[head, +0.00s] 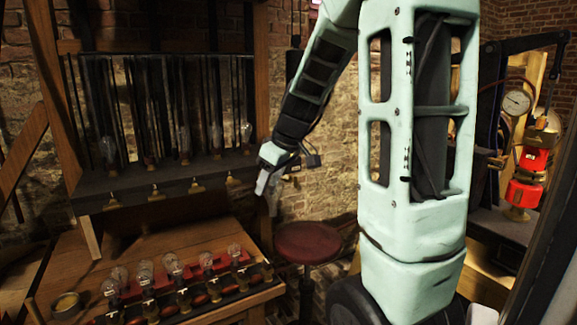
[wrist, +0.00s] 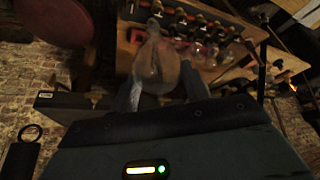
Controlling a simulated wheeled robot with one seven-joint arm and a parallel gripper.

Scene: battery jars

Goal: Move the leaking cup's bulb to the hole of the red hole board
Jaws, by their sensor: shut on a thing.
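My gripper (wrist: 160,88) is shut on a clear glass bulb (wrist: 157,62), which sits between the two fingers in the wrist view. In the head view my gripper (head: 266,186) hangs in the air right of the dark shelf, above and right of the bench; the bulb cannot be made out there. The red hole board (head: 222,263) lies on the wooden bench at lower left, with several bulbs standing along it. Its free hole cannot be made out. I cannot tell which cup leaks.
A dark shelf (head: 150,183) with several upright bulbs and brass fittings stands above the bench (head: 150,243). A round red stool (head: 306,243) stands right of the bench. A small round tin (head: 67,304) sits at the bench's left. A gauge (head: 516,102) is at far right.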

